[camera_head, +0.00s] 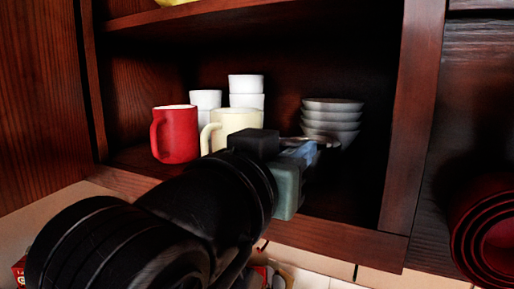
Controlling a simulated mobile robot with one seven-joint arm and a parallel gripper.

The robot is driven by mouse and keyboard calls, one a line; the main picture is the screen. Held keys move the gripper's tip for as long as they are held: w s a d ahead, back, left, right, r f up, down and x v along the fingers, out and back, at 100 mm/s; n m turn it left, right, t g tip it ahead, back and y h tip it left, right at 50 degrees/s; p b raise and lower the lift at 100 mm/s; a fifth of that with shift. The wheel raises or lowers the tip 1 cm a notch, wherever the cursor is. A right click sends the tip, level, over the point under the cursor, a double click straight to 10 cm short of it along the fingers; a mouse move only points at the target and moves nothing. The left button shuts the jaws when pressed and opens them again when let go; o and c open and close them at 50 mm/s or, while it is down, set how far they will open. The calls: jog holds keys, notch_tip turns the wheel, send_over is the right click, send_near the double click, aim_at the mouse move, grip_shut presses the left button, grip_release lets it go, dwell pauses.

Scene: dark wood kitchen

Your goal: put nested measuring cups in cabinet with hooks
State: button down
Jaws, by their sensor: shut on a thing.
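My gripper (290,160) reaches up from the lower left into the opening of the cabinet (405,130). It is shut on a small grey metallic item (318,141), which I take to be the nested measuring cups. Only a thin shiny part of it shows past the fingers; my gripper hides the rest. It is in front of the lower shelf, left of a stack of grey bowls (333,115) in this view. I cannot tell whether it touches the bowls. No hooks are visible.
A red mug (175,134), a cream mug (235,120) and stacked white cups (246,84) stand on the shelf, left of my gripper. Shelf space right of the bowls looks free. Red nested round items (485,235) are at the right edge. A cabinet door (40,100) is at left.

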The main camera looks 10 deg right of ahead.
jog(key=shift+f, duration=0.15)
jog(key=c, duration=0.7)
grip_release()
jog(key=shift+o, duration=0.2)
jog(key=shift+s+a, duration=0.1)
jog(key=shift+s, duration=0.05)
jog(key=b+v, duration=0.5)
jog(key=v, duration=0.6)
notch_tip(320, 180, up, 6)
jog(key=s+a+n+t+y, duration=0.1)
jog(key=a+n+t+y, duration=0.1)
jog(key=n+t+y, duration=0.4)
jog(key=shift+a+f+n+t+y, duration=0.2)
jog(key=shift+a+n+t+y, duration=0.15)
jog(key=shift+t+y, duration=2.25)
